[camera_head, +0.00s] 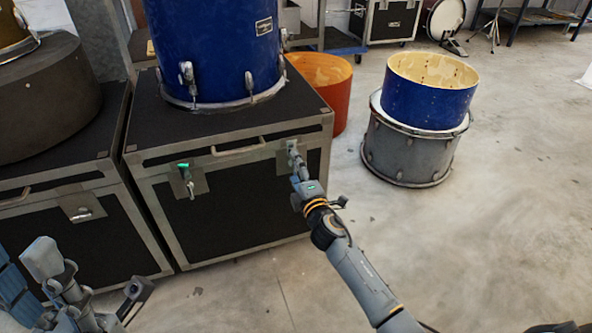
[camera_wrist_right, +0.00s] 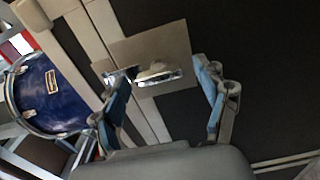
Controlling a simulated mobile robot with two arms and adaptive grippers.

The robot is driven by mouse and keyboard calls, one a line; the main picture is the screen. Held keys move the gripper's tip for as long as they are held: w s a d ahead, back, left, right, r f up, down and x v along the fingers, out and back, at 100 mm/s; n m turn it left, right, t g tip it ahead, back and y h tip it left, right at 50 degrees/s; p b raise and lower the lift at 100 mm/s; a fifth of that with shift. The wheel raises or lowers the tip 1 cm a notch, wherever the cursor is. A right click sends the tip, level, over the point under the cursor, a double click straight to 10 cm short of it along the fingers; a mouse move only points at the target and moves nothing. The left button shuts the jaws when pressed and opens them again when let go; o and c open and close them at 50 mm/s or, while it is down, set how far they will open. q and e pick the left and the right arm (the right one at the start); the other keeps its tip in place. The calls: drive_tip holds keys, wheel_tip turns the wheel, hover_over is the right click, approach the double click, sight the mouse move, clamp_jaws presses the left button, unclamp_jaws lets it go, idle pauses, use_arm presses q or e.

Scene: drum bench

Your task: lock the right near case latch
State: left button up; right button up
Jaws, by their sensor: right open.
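The black case (camera_head: 235,208) with metal edging stands in front of me. Its right near latch (camera_head: 291,148) sits on a metal plate on the front face, below the lid seam, partly hidden by my right gripper (camera_head: 297,168). In the right wrist view the shiny latch (camera_wrist_right: 160,74) lies across its plate, between the blue-padded fingers of my right gripper (camera_wrist_right: 160,82). Those fingers are apart, one on each side of the latch, and hold nothing; contact cannot be told. My left gripper (camera_head: 88,280) is at the lower left, away from the latch; its jaw state is unclear.
The left near latch (camera_head: 188,182), hanging down with a green mark above it, and a handle (camera_head: 238,148) share the front. A blue drum (camera_head: 215,50) stands on the lid. Another case (camera_head: 75,235) is at left. Stacked drums (camera_head: 415,140) stand right; the floor before them is clear.

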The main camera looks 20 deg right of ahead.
drive_tip(key=s, duration=1.2)
drive_tip(key=shift+d, duration=0.25)
